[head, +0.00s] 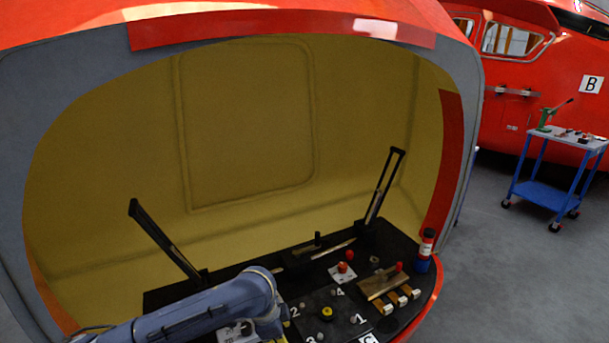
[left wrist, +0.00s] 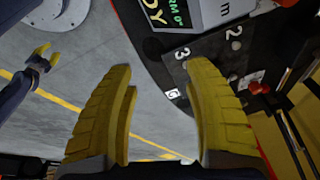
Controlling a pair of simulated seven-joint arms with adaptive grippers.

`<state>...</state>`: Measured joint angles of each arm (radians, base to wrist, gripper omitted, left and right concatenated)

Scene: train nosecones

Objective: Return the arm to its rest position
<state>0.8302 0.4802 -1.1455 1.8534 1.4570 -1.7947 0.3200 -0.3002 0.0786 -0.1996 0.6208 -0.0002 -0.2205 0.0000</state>
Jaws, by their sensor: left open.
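My left arm (head: 215,310) reaches in from the lower left of the head view, blue-grey and bent, over the near left part of the black desk (head: 400,240). A second yellow gripper on a dark arm, my right one (left wrist: 46,54), shows small at the left of that view. Its jaw opening is too small to judge.
The desk sits inside an orange nosecone (head: 460,60) and bears a numbered panel (head: 342,312), a red knob (head: 350,254), a brown block (head: 378,283) and a blue-based bottle (head: 424,262). Two black uprights rise from it. A blue cart (head: 549,195) stands at the right on open floor.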

